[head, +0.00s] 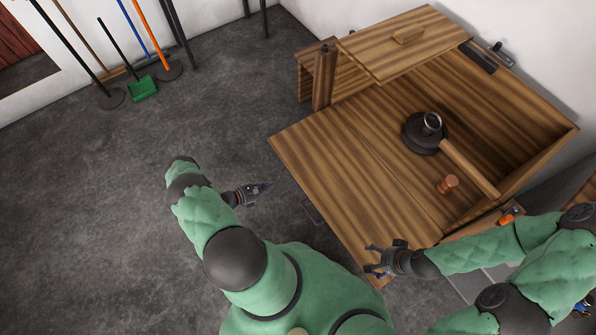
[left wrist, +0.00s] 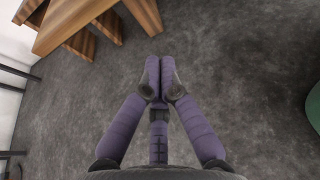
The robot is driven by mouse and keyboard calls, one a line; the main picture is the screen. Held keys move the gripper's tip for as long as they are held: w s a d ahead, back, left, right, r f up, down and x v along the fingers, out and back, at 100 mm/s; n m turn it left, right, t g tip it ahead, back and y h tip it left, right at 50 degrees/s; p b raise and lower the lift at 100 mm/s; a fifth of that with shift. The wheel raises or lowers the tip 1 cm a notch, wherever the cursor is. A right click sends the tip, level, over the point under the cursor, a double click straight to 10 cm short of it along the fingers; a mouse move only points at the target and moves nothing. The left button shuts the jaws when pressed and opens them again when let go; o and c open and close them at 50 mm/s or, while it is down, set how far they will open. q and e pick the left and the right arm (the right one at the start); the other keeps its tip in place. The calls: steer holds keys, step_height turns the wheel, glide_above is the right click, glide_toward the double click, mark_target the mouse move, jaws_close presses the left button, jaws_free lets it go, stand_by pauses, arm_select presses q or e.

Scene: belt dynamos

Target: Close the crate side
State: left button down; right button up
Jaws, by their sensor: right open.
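The wooden crate (head: 548,108) stands at the right of the head view. Its near side (head: 335,175) is a striped wooden panel folded down flat, leaving the crate open toward me. My left gripper (head: 268,186) is over the floor, left of and apart from the panel's outer edge. In the left wrist view its purple fingers (left wrist: 160,68) meet at the tips with nothing visible between them. My right gripper (head: 370,260) is open and empty at the panel's near right corner; I cannot tell whether it touches the panel.
Inside the crate are a dark round object (head: 418,138) with a ring, a wooden bar (head: 470,168) and a brown knob (head: 447,184). A wooden board with a small handle (head: 400,45) lies over the back. Brooms and a green dustpan (head: 143,90) stand far left. Floor at left is clear.

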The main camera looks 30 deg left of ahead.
arm_select(q)
steer(key=a+b+x, duration=0.1)
steer(key=b+x, duration=0.2)
steer(key=x, duration=0.7)
steer(key=shift+w+d+r, duration=0.1)
steer(key=shift+d+r, duration=0.1)
steer(key=shift+r, duration=1.85)
steer(key=shift+r, duration=0.1)
